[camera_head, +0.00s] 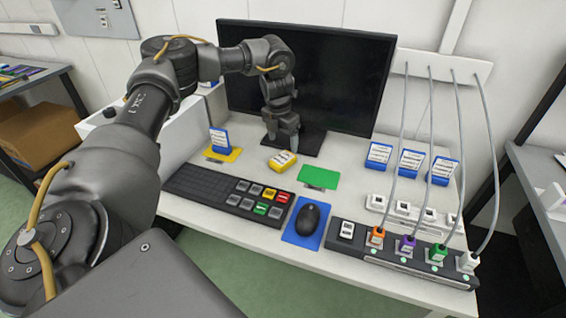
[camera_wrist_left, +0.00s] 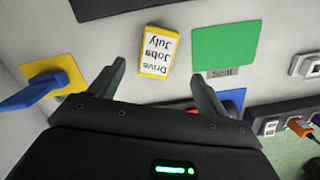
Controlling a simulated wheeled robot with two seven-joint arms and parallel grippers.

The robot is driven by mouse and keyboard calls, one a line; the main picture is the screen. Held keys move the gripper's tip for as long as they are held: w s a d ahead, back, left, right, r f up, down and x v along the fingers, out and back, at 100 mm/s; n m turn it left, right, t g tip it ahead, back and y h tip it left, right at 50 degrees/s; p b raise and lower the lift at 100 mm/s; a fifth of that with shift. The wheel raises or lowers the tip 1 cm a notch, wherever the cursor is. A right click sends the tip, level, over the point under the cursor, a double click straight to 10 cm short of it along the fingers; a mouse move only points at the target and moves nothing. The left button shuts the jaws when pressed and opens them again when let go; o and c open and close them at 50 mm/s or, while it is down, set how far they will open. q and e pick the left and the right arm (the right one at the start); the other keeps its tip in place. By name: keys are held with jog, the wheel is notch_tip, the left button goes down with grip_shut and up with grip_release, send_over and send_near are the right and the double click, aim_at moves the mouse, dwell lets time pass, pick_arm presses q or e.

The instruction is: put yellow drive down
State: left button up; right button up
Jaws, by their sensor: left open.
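The yellow drive (camera_head: 282,160) lies flat on the white desk between a yellow mat and a green mat. In the left wrist view the yellow drive (camera_wrist_left: 157,52) has a white label reading "Drive Jobs July". My left gripper (camera_head: 283,143) is just above and behind it in the head view. In the left wrist view the two fingers of the left gripper (camera_wrist_left: 160,80) are spread apart, with the drive beyond and between their tips and nothing held. My right gripper is not in view.
A blue drive (camera_head: 220,140) stands on the yellow mat (camera_head: 232,156). The green mat (camera_head: 318,177) is empty. The monitor (camera_head: 330,75) stands behind. A keyboard (camera_head: 215,190), mouse (camera_head: 307,219) and cabled hub (camera_head: 400,258) occupy the front. Several blue drives (camera_head: 410,162) stand at right.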

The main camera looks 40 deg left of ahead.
aim_at(283, 158)
pick_arm(q)
jog(key=shift+w+f, duration=0.2)
jog(key=shift+f, duration=0.75)
jog(key=shift+a+f+p, duration=0.2)
jog(key=shift+f+p, duration=0.1)
jog(key=shift+f, duration=2.4)
jog(key=shift+f, duration=0.25)
jog(key=shift+c, duration=0.2)
jog(key=c, duration=1.2)
jog(key=shift+r, duration=0.1)
